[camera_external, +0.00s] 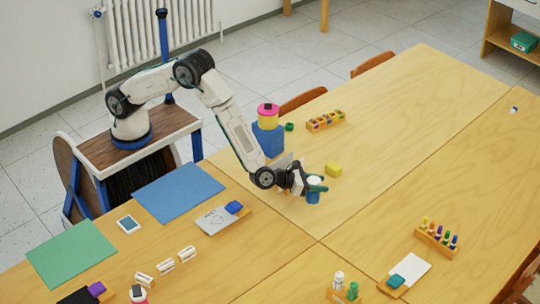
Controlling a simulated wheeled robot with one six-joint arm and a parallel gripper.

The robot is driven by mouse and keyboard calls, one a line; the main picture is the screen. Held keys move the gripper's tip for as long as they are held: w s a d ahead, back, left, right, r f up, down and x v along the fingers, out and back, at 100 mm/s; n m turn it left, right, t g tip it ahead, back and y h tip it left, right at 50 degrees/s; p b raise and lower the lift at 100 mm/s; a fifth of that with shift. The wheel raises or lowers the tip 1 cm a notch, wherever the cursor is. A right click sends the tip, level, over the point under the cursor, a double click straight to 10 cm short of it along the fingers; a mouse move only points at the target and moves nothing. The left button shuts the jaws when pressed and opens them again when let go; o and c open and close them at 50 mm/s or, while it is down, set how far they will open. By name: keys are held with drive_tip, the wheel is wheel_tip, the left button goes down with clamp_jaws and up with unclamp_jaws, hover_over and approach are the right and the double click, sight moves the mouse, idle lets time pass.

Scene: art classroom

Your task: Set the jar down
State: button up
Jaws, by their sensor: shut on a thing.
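My gripper (304,183) is over the far-left table, its fingers around a small jar (314,197). The jar has a blue body and a whitish top and looks upright. It is close to the table top (290,215); I cannot tell whether its base touches the wood. The fingers hide part of the jar's upper side.
A yellow block (333,169) lies just behind the jar. A blue box (268,140) with a pink-lidded yellow container (268,116) on top stands behind my forearm. A wooden holder (325,121) sits farther back. The table right of the jar is clear.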

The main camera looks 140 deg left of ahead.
drive_tip(key=shift+f, duration=1.75)
drive_tip(key=shift+f, duration=0.1)
drive_tip(key=o, duration=1.2)
